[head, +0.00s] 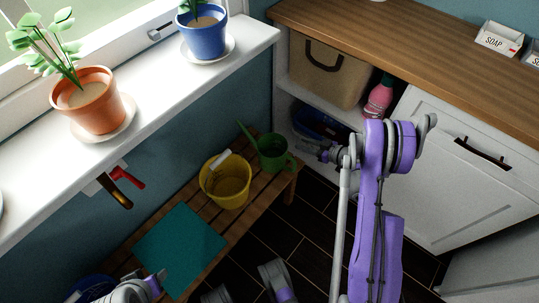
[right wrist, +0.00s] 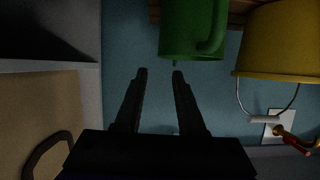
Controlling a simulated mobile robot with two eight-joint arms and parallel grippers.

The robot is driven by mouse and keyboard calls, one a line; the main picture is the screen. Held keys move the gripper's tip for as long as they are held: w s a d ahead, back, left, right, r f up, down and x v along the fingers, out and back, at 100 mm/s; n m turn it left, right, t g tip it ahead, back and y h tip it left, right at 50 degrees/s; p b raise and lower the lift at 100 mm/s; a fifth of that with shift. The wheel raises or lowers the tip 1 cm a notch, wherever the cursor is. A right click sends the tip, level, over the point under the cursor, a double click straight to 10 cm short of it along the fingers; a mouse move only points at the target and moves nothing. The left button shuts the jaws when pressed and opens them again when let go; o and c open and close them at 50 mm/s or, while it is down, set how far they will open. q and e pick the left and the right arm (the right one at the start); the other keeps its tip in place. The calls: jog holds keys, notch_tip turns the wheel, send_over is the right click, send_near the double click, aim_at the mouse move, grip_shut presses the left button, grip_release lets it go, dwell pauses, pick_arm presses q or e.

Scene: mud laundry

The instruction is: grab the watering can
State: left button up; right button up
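The green watering can (head: 272,153) stands on the far end of a wooden bench, its spout pointing up and left. In the right wrist view the green can (right wrist: 190,30) shows at the top, just beyond the fingertips, with its handle on the right. My right gripper (head: 304,146) is to the right of the can, apart from it. Its two fingers (right wrist: 159,73) are spread with nothing between them. Part of my left arm shows at the bottom left of the head view; its fingers cannot be made out.
A yellow bucket (head: 226,183) stands close to the can's left on the bench (head: 257,203); it also shows in the right wrist view (right wrist: 282,42). A teal mat (head: 180,248) lies nearer. A cabinet with a basket (head: 327,75) and pink bottle (head: 379,98) is at right.

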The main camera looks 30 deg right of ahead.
jog(key=b+x, duration=0.1)
jog(key=x, duration=0.9)
jog(key=shift+w+a+f, duration=0.1)
jog(key=shift+w+a, duration=0.1)
jog(key=shift+w, duration=0.15)
jog(key=shift+c, duration=0.3)
jog(key=shift+s, duration=0.1)
grip_shut()
dwell(0.6)
